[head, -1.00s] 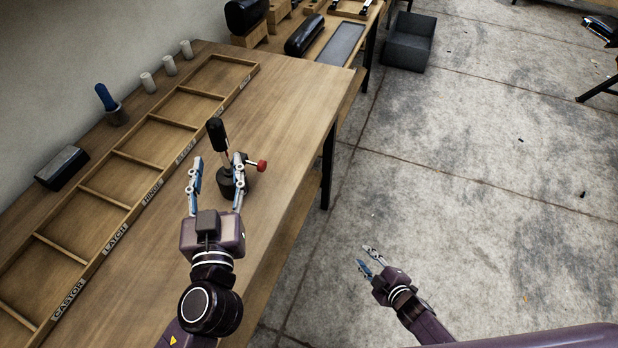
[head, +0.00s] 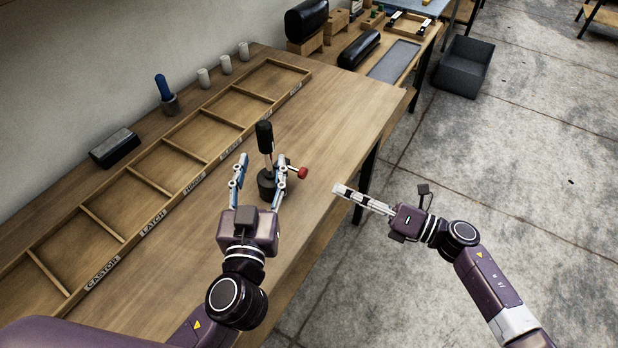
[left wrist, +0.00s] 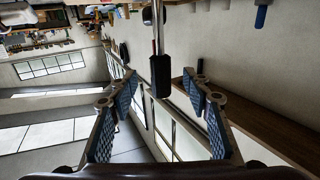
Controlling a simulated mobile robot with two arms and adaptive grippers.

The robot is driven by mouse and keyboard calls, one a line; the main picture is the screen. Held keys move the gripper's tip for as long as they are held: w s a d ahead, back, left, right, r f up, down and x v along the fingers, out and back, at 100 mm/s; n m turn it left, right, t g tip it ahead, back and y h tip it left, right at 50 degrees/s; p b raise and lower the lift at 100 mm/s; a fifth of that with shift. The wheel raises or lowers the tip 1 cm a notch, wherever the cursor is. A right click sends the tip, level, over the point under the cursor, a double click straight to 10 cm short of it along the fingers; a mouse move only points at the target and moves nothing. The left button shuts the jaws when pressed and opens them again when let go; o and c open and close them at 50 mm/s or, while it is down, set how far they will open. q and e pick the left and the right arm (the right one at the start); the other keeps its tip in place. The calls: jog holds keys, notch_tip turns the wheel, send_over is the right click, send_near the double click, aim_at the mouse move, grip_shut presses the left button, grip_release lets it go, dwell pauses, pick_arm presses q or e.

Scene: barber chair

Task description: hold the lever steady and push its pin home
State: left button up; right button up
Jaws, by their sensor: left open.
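The lever (head: 264,138) has a black grip on a pale metal shaft and stands up from a dark round base (head: 266,186) on the workbench. The pin's red knob (head: 302,172) sticks out to the right of the base. My left gripper (head: 262,166) is open with a finger on either side of the lever. In the left wrist view the black grip (left wrist: 160,76) shows between the spread fingers, with space on both sides. My right gripper (head: 342,190) is to the right of the red knob, apart from it. Its fingers are seen edge-on, so their opening is unclear.
A labelled wooden compartment tray (head: 145,235) lies along the wall side of the workbench (head: 345,110). A black block (head: 115,148), a blue-handled tool in a cup (head: 165,92) and white cups (head: 243,51) stand behind it. The bench's right edge drops to open floor.

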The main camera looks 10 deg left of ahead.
aim_at(265, 149)
pick_arm(q)
jog(key=shift+w+a, duration=0.2)
jog(key=shift+w, duration=1.6)
jog(key=shift+w+a, duration=0.15)
jog(key=shift+w, duration=1.6)
grip_shut()
jog(key=shift+c, duration=0.3)
grip_release()
jog(key=s+d, duration=0.1)
jog(key=s, duration=1.1)
jog(key=shift+d, duration=0.1)
